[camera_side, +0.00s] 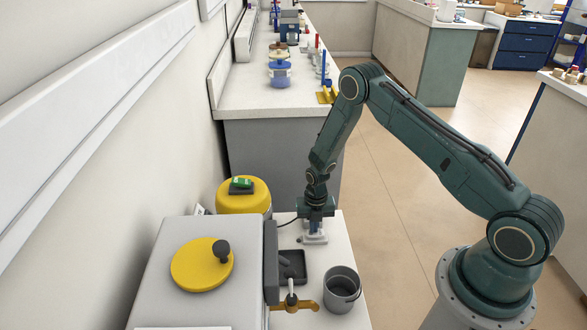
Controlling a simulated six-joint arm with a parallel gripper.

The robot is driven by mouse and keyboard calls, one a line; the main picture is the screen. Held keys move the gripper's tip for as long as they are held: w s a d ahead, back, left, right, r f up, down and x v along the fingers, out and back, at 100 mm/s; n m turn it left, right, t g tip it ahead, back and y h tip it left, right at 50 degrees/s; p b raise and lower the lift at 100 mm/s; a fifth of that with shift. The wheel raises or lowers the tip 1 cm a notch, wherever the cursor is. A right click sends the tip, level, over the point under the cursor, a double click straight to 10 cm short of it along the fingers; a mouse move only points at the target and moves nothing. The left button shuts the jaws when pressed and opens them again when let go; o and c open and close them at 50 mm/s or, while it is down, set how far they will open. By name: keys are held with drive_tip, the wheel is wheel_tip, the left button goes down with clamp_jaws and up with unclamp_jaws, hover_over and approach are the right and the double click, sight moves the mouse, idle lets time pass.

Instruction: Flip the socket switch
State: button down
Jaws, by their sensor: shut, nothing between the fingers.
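A small white fitting (314,239), which looks like the socket, sits on the pale worktop beside the grey kiln. My gripper (315,228) points down right over it, with its fingers shut and empty. The fingertips are close to the fitting or touching it; I cannot tell which. The switch itself is too small and too covered by the gripper to make out, so its position does not show. A dark cord (287,222) runs from near the fitting towards the kiln.
The grey kiln (165,270) with a yellow disc (195,268) and dark knob stands left. A black tray (297,279), a brass-coloured lever (305,304) and a grey bucket (341,292) are in front. A yellow drum (245,201) stands behind. Open floor lies right.

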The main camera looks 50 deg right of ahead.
drive_tip(key=shift+r, duration=0.1)
wheel_tip(320, 180, up, 14)
idle(0.8)
drive_tip(key=shift+w+a+f, duration=0.2)
drive_tip(key=shift+w+a, duration=0.2)
idle(0.3)
drive_tip(key=shift+w+a+f, duration=0.1)
drive_tip(key=shift+f, duration=6.9)
